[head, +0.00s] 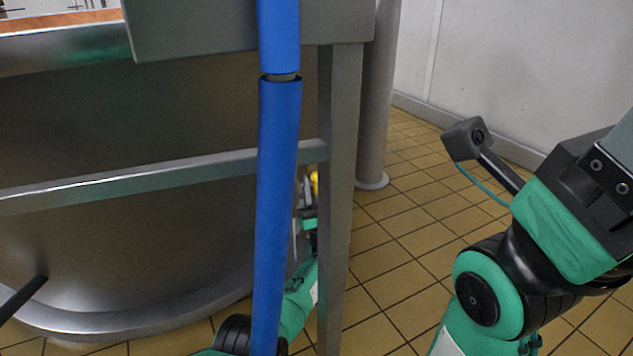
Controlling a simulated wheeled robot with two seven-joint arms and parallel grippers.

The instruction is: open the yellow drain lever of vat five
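A small yellow piece (314,182), which looks like the drain lever, shows low beside the large vat (130,110), in the narrow gap between a blue pole and a grey steel leg. Most of it is hidden, so I cannot tell its position. No vat number shows. My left arm reaches in from the bottom, behind the blue pole. My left gripper (307,208) is right by the yellow piece, partly covered by the pole and the leg. I cannot tell whether it touches it or whether its fingers are open. My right arm is at the right; its fingers are out of view.
The blue pole (278,200) stands upright close in front of me. The grey leg (340,200) and a horizontal steel bar (150,180) stand before the vat. A grey box (200,30) hangs above. A round column (377,100) stands behind. The tiled floor (410,250) at right is clear up to the wall.

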